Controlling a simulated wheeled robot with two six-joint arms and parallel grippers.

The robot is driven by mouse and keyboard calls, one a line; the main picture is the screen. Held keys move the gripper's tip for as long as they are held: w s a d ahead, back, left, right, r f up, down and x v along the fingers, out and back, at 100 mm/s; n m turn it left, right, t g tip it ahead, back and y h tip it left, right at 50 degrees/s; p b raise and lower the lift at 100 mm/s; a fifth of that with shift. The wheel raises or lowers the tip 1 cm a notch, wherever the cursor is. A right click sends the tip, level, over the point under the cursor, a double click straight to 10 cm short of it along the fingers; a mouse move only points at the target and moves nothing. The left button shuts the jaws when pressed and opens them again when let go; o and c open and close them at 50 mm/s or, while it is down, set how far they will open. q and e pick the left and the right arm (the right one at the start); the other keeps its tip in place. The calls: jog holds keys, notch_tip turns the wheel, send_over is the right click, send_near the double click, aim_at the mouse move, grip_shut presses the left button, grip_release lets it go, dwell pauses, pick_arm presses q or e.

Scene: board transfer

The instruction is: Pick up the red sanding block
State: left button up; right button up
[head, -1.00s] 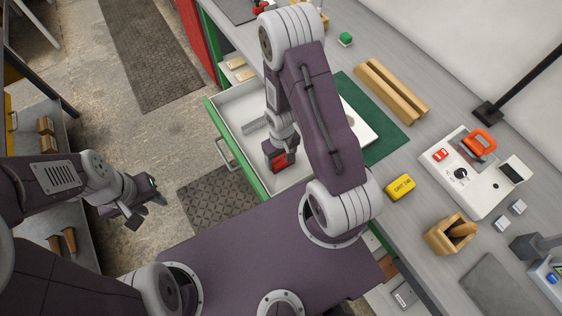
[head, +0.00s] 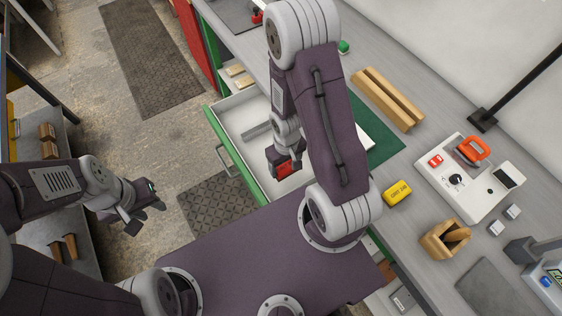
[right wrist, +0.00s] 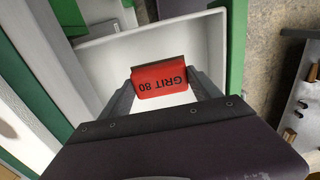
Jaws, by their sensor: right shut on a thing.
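The red sanding block (right wrist: 160,80), marked "GRIT 80", is between the fingers of my right gripper (right wrist: 163,88) in the right wrist view. The gripper is shut on it. In the head view the red block (head: 284,169) shows at the tip of my right gripper (head: 284,160), over the open white drawer (head: 240,118). The drawer's floor shows around the block in the wrist view. My left gripper (head: 142,212) hangs empty over the floor at the left, with its fingers apart.
The workbench holds a yellow block (head: 397,193), a wooden V-shaped rest (head: 388,98), a green mat (head: 385,150), a white control box (head: 462,180) and a wooden holder (head: 440,240). A shelf (head: 60,215) stands at the far left.

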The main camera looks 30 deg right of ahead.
jog(key=shift+s+r, duration=0.3)
jog(key=shift+s, duration=0.45)
jog(key=s+r+p, duration=0.1)
jog(key=s+p, duration=0.1)
jog(key=p, duration=0.3)
jog(key=s+r+p, duration=0.2)
jog(key=p, duration=0.3)
jog(key=s+r+p, duration=0.1)
jog(key=p, duration=0.4)
jog(key=shift+s+d+r+p, duration=0.1)
jog(key=shift+s+r+p, duration=0.15)
jog(key=shift+s+p, duration=0.6)
jog(key=shift+s, duration=0.1)
